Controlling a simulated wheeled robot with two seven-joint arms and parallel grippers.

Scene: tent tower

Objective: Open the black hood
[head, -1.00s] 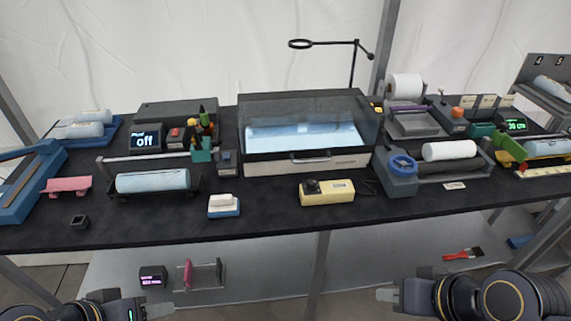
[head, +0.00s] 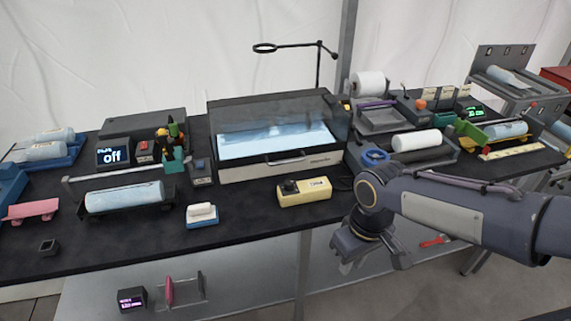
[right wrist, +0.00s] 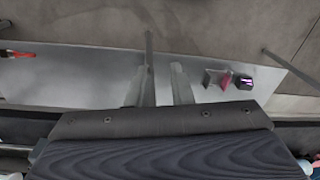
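The black hood (head: 270,108) is a dark-framed cover with smoky clear panels on a pale box at the middle of the table in the head view. It appears closed, with a light blue glow inside. A bar handle (head: 287,160) sits on its front, above the pale front face (head: 235,172). My right gripper shows in the head view (head: 368,252), pointing down in front of the table edge, to the right of and below the hood. In the right wrist view (right wrist: 160,86) its two fingers stand apart with nothing between them. My left gripper is out of view.
A yellow box (head: 304,191) with a black knob stands before the hood, near its handle. A blue-and-white block (head: 202,215) lies to its left. A roller device (head: 420,143) stands at right.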

